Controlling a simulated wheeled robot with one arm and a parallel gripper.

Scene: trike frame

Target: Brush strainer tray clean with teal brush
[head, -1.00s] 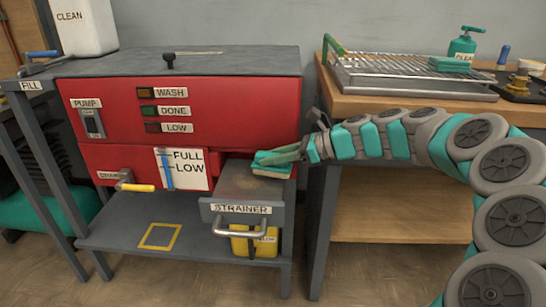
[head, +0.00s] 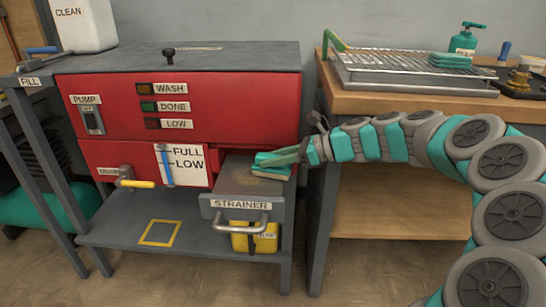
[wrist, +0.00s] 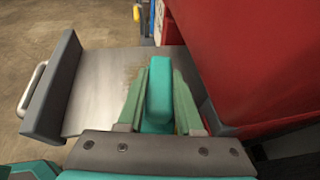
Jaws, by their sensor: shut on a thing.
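My gripper (head: 282,157) is shut on the teal brush (head: 268,169) and holds it over the right side of the pulled-out strainer tray (head: 232,184). In the wrist view the brush (wrist: 159,98) sits between the two green fingers of my gripper (wrist: 160,75). The tray's bare metal (wrist: 103,80) looks mostly grey there, with a faint brownish patch left of the brush. The brush and fingers hide part of the tray. I cannot tell whether the bristles touch the metal.
The red washer body (head: 120,100) stands right behind the tray. A metal handle (head: 241,226) sticks out of the tray front, with a yellow container (head: 262,241) below. The wooden bench (head: 400,105) with a wire rack is on the right.

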